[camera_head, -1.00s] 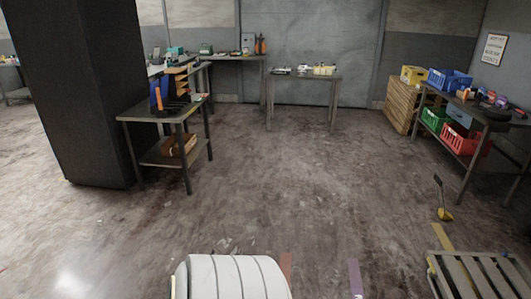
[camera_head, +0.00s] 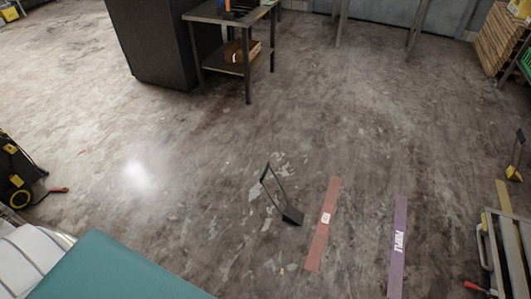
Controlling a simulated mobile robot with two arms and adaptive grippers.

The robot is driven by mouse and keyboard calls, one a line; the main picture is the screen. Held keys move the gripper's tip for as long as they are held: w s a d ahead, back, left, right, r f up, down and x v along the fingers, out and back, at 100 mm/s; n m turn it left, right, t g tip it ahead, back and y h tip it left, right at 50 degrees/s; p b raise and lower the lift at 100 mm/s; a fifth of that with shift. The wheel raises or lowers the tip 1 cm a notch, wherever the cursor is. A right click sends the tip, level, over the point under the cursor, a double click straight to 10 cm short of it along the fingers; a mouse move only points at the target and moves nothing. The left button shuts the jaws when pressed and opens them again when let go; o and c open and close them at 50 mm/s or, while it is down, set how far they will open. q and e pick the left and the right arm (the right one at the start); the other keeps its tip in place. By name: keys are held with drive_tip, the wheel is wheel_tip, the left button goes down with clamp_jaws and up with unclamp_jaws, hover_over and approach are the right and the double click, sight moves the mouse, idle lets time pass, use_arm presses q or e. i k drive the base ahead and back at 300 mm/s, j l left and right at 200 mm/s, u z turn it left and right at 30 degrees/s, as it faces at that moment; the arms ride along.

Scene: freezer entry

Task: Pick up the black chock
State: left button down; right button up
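The black chock (camera_head: 292,215) sits on the bare floor, right of the middle and low in the head view. It is a small dark wedge with a long thin dark handle that rises up and to the left. It lies just left of a red floor stripe (camera_head: 322,225). Neither of my grippers is in view, and nothing is seen touching the chock.
A yellow chock (camera_head: 514,173) stands at the right edge, near a slatted frame (camera_head: 506,262). A purple stripe (camera_head: 398,245) marks the floor. A dark shelf table (camera_head: 232,65) stands behind. A teal surface (camera_head: 115,272) fills the lower left. Floor around the chock is clear.

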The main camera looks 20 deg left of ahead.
sight(293, 215)
drive_tip(key=u, duration=0.6)
drive_tip(key=z, duration=3.45)
drive_tip(key=u, duration=3.75)
drive_tip(key=i+l+u, duration=0.15)
drive_tip(key=u, duration=0.2)
drive_tip(key=i+l+u, duration=0.15)
drive_tip(key=u, duration=0.25)
drive_tip(key=i+l+u, duration=0.15)
drive_tip(key=u, duration=0.2)
drive_tip(key=l, duration=0.1)
